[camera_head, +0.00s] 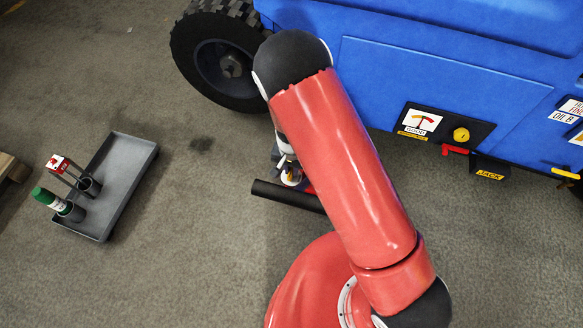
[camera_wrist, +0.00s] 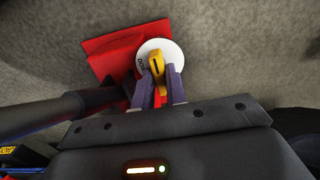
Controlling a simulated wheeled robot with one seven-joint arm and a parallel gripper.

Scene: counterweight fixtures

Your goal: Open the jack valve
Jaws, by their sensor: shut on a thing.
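The jack's valve shows in the wrist view as a yellow handle (camera_wrist: 156,64) on a white lettered disc (camera_wrist: 174,50). The disc sits by the jack's red body (camera_wrist: 106,60). My gripper (camera_wrist: 158,82) is shut on the yellow handle, with a finger on either side. Part of the disc and its lettering is hidden by the fingers. In the head view, my arm covers most of the jack; its dark bar (camera_head: 270,190) sticks out to the left on the floor side, and the white disc (camera_head: 292,179) just shows beside my gripper.
A blue machine (camera_head: 450,80) with a black wheel (camera_head: 225,65) stands behind. Its side has a panel with a yellow knob (camera_head: 461,134) and a JACK label (camera_head: 490,174). A grey tray (camera_head: 118,180) with a green-capped bottle (camera_head: 58,204) lies left. Floor between is clear.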

